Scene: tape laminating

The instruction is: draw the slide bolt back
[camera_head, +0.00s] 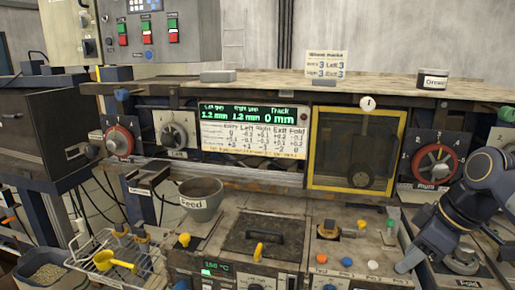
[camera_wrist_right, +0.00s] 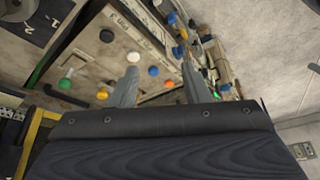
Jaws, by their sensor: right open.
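I cannot pick out the slide bolt with certainty. A small brass-coloured fitting with a yellow knob (camera_head: 350,230) sits on the right console (camera_head: 340,250) in the head view; its details are too small to tell. My right gripper (camera_head: 405,262) is at that console's right side, pointing down and left, just right of a white knob (camera_head: 373,266). In the right wrist view its two grey fingers (camera_wrist_right: 160,92) stand apart with nothing between them. The console's white knob (camera_wrist_right: 133,58), blue knob (camera_wrist_right: 153,70) and orange knob (camera_wrist_right: 168,84) show beyond them. My left gripper is out of view.
A yellow-framed window (camera_head: 317,150) stands behind the console, with a red-ringed dial (camera_head: 437,163) to its right. A grey Feed bowl (camera_head: 201,205) and a wire basket (camera_head: 120,255) with a yellow scoop are at left. A green knob (camera_head: 391,224) rises near my right arm.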

